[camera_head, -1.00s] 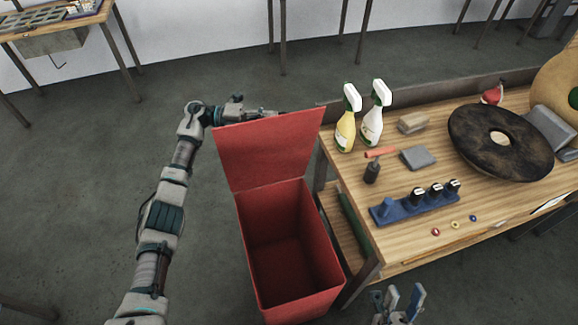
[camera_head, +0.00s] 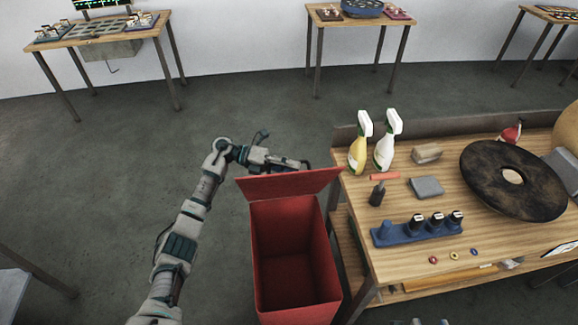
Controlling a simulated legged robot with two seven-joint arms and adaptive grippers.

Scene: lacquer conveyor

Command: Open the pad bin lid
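The red pad bin (camera_head: 293,285) stands on the floor left of the workbench, with its mouth uncovered and its inside visible. Its red lid (camera_head: 290,184) is raised at the bin's back edge and looks like a narrow, strongly foreshortened strip. My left gripper (camera_head: 292,163) is just behind the lid's far edge, pointing right. The lid partly hides its fingers, so I cannot tell whether they are open or touching the lid. Only the tip of my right gripper (camera_head: 430,322) shows at the bottom edge, in front of the workbench.
The wooden workbench (camera_head: 405,205) stands close to the bin's right side. It holds two spray bottles (camera_head: 387,145), a blue holder (camera_head: 417,230) and a dark round pad (camera_head: 514,180). Other tables stand along the back wall.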

